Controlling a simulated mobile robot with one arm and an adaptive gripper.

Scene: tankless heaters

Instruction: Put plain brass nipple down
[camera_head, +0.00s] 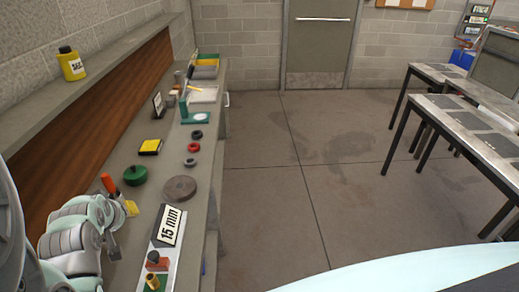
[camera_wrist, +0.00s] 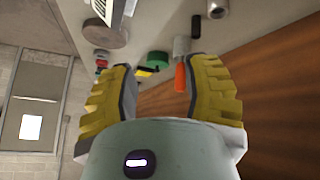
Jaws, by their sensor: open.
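My gripper (camera_wrist: 160,68) is open in the wrist view, its two yellow ribbed fingers spread apart with nothing held between them. In the head view my gripper (camera_head: 127,211) is low over the left workbench, partly hidden by my arm. I cannot identify the plain brass nipple for certain. A small yellowish cylinder (camera_head: 152,281) stands in a green piece at the front of the bench and may be a brass fitting. In the wrist view a short metallic cylinder (camera_wrist: 217,8) and a grey cylinder (camera_wrist: 181,46) lie beyond the fingers.
An orange-handled tool (camera_head: 107,182) is close by my gripper. A green round object (camera_head: 135,175), a grey disc (camera_head: 180,189) and a "15 mm" sign (camera_head: 170,225) are on the bench. A yellow bottle (camera_head: 71,64) stands on the ledge.

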